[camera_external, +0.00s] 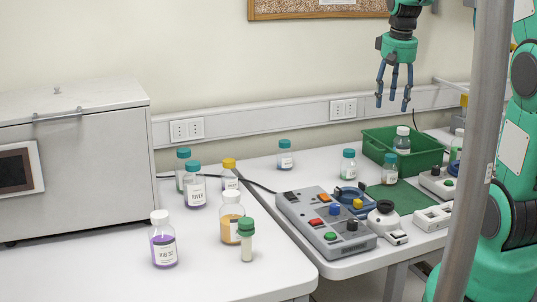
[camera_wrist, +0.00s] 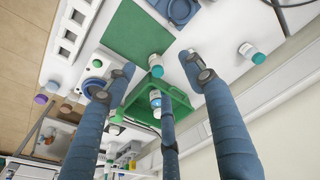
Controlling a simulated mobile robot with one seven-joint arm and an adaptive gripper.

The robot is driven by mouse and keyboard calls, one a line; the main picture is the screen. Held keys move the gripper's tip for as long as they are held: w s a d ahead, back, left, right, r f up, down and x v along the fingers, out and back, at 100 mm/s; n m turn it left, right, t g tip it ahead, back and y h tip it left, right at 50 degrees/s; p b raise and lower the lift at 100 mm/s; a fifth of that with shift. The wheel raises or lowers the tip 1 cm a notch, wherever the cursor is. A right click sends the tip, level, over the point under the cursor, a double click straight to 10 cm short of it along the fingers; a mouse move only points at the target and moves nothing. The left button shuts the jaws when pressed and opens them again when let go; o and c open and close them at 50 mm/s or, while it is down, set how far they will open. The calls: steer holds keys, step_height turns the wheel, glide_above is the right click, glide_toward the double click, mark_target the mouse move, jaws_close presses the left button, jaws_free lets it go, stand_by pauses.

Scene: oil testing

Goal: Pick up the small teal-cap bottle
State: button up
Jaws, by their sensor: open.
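Several bottles with teal caps stand on the tables, and I cannot tell which one the task means. On the right table are one teal-cap bottle (camera_external: 348,166) and another teal-cap bottle (camera_external: 390,171) by the green mat. A further teal-cap bottle (camera_external: 285,157) stands farther left. My gripper (camera_external: 394,106) hangs fingers down, open and empty, high above the right table near the green bin. In the wrist view, a teal-cap bottle (camera_wrist: 156,66) shows between my spread fingers, and another teal-cap bottle (camera_wrist: 251,53) lies to the right of them.
The green bin (camera_external: 430,157) holds a white-cap bottle (camera_external: 402,140). A grey control box (camera_external: 322,222) with buttons is in front. Other bottles, purple (camera_external: 163,245) and yellow (camera_external: 231,221), stand on the left table by a grey cabinet (camera_external: 90,165). A pole (camera_external: 472,170) partly blocks the right side.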

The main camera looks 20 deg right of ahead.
steer(key=w+d+f+p, duration=0.3)
steer(key=w+d, duration=0.1)
steer(key=w, duration=0.1)
steer(key=g+p, duration=0.2)
steer(key=p, duration=0.1)
glide_above(391, 155)
step_height(391, 155, down, 6)
steer(key=shift+s+f+m, duration=0.2)
steer(key=shift+f+m, duration=0.05)
steer(key=shift+m, duration=0.15)
steer(key=shift+f+b, duration=0.4)
steer(key=shift+f, duration=3.9)
steer(key=shift+w+f, duration=0.15)
steer(key=shift+f, duration=2.45)
steer(key=shift+c, duration=0.5)
